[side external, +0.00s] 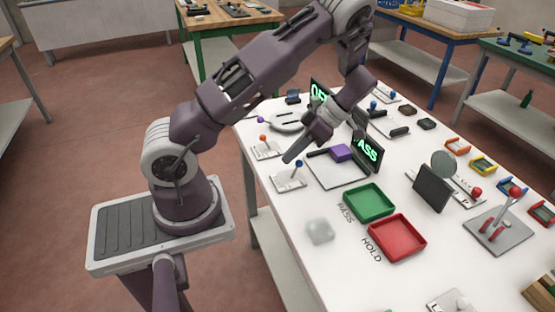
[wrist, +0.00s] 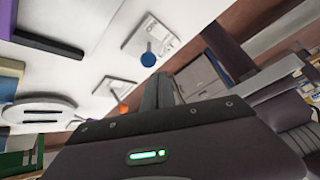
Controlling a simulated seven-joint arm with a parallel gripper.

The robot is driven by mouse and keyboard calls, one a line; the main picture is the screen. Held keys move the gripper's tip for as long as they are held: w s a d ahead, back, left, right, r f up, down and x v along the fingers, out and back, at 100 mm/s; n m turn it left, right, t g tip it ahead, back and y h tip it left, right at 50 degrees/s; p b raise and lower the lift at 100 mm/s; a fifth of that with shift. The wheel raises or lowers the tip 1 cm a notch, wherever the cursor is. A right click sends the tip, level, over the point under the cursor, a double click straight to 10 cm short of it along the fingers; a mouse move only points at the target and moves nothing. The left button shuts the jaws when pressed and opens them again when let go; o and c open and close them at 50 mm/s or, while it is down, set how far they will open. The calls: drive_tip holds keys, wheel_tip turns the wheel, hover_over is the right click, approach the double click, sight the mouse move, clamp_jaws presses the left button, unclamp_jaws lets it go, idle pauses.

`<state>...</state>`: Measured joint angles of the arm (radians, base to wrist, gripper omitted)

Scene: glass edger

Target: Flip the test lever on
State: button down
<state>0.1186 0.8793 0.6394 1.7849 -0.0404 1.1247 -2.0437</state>
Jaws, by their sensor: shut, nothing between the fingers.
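My gripper (side external: 288,158) is shut and empty, pointing down and left above the near-left part of the white table. Its fingers (wrist: 158,90) show end-on in the wrist view. A lever with a blue knob (side external: 299,163) stands on a white plate (side external: 287,180), just right of my fingertips in the side view. In the wrist view the blue knob (wrist: 148,59) is beyond the fingertips, with no clear contact. A lever with an orange knob (side external: 262,138) stands on another plate (side external: 267,151) further back. I cannot read which lever is the test lever.
A purple block (side external: 341,152) sits on a pale plate with a dark bar, beside a display reading PASS (side external: 368,152). Another display (side external: 320,92) is partly hidden by my arm. A green tray (side external: 370,202) and red tray (side external: 398,237) lie nearer. A red-knobbed lever (side external: 515,192) stands right.

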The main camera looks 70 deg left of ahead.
drive_tip(key=shift+r, duration=0.1)
drive_tip(key=shift+r, duration=0.7)
drive_tip(key=shift+s+a+r, duration=0.15)
drive_tip(key=shift+s+a, duration=0.05)
drive_tip(key=a+v, duration=0.1)
drive_tip(key=v, duration=0.8)
drive_tip(key=shift+a+r, duration=0.3)
drive_tip(key=shift+w+r, duration=0.1)
